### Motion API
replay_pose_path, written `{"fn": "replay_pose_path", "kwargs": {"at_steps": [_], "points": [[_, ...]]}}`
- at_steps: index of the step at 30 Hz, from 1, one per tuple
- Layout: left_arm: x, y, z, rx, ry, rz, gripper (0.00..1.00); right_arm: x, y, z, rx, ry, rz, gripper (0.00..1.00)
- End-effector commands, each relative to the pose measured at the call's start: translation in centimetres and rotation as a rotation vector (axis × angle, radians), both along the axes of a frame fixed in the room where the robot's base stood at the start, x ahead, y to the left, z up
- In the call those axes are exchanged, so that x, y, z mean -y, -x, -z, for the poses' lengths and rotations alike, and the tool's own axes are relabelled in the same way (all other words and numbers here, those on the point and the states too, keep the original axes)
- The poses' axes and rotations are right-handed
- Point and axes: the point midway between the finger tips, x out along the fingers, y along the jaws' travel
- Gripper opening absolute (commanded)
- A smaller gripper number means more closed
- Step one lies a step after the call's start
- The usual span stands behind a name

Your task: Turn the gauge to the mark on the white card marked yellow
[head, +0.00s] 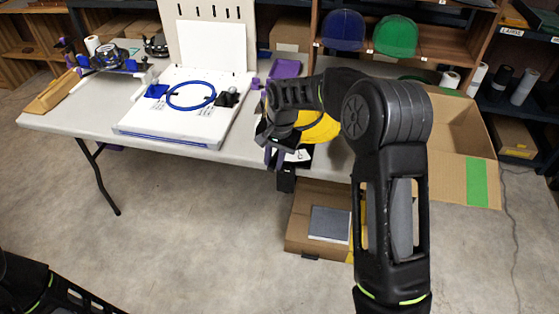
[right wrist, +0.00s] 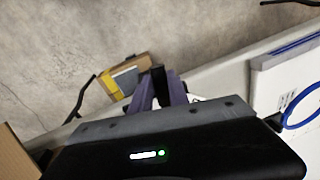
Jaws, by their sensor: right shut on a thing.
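A black block (head: 286,180) shows just below the gripper in the head view. The gauge's pointer and marks are hidden. My left gripper is out of view.
A white board (head: 168,134) with a blue ring (head: 191,96) lies left of my right gripper. Blue (head: 343,30) and green (head: 395,36) caps sit on the shelf behind. Cardboard boxes stand below (head: 300,225) and right (head: 460,135) of the table.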

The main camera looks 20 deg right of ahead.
Motion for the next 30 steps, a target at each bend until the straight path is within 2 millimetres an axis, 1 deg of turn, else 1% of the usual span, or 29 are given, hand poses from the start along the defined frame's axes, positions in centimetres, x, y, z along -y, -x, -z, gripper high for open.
{"fn": "replay_pose_path", "kwargs": {"at_steps": [6, 19, 20, 27, 30], "points": [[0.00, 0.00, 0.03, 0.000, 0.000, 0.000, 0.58, -0.49, -0.50, -0.06, 0.005, -0.004, 0.031, 0.00], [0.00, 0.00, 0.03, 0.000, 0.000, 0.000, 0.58, -0.55, -0.57, -0.05, 0.006, -0.005, 0.037, 0.00], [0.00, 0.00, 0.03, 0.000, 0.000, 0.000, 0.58, -0.55, -0.57, -0.05, 0.006, -0.005, 0.037, 0.21], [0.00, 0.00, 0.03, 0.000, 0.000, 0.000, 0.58, -0.51, -0.54, -0.04, 0.005, -0.005, 0.038, 0.41], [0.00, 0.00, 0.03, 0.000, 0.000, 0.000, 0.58, -0.49, -0.53, -0.04, 0.005, -0.005, 0.038, 0.42]]}}
